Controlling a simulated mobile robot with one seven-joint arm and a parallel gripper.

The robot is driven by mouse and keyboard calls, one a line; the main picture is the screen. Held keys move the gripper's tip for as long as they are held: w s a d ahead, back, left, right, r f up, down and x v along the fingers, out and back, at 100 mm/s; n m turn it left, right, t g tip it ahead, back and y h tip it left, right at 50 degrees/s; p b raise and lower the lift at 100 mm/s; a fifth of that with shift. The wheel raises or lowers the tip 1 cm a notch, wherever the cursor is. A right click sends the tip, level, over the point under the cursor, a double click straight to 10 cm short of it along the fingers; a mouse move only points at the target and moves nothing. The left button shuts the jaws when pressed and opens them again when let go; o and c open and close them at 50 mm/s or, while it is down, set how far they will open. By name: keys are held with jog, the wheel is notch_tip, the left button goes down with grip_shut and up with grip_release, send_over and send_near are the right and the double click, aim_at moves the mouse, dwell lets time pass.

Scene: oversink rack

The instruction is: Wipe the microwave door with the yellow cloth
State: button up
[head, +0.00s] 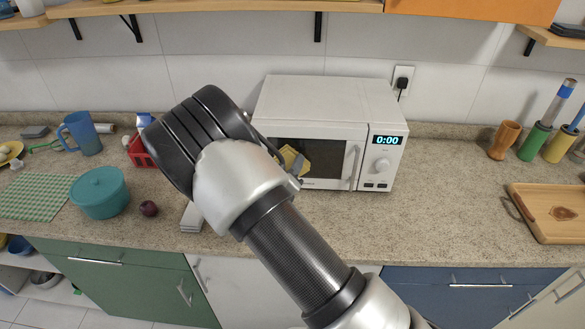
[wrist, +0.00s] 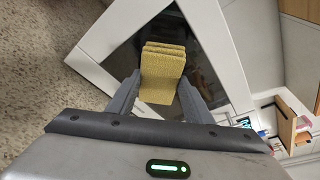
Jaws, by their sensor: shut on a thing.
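The white microwave (head: 335,100) stands on the counter against the tiled wall, its display reading 0:00. Its door (head: 330,155) has a dark window and a vertical handle at the right, and looks closed. The folded yellow cloth (wrist: 162,75) is between the two fingers of my gripper (wrist: 160,92), which is shut on it. In the wrist view the cloth is in front of the dark door window (wrist: 205,75); I cannot tell whether it touches. In the head view the cloth (head: 293,160) shows at the window's left part, and my arm hides the door's left edge and most of my gripper.
Left of my arm are a teal pot (head: 99,193), a blue mug (head: 80,133), a red basket (head: 139,152) and a plum-like fruit (head: 149,208). A cutting board (head: 550,212) lies at the right. The counter between microwave and board is clear.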

jog(key=shift+w+a+r, duration=0.15)
jog(key=shift+a+r, duration=0.1)
jog(key=shift+a, duration=0.05)
jog(key=shift+s+a+f, duration=0.1)
jog(key=shift+s+f, duration=0.05)
jog(key=shift+s, duration=0.4)
jog(key=shift+s+p, duration=0.55)
jog(key=shift+s, duration=1.9)
jog(key=shift+s+f, duration=0.1)
jog(key=s, duration=0.2)
jog(key=shift+s, duration=0.4)
jog(key=w, duration=0.6)
jog(key=shift+w+d, duration=0.2)
jog(key=shift+w, duration=0.15)
jog(key=shift+w+b, duration=0.3)
jog(key=shift+w, duration=0.7)
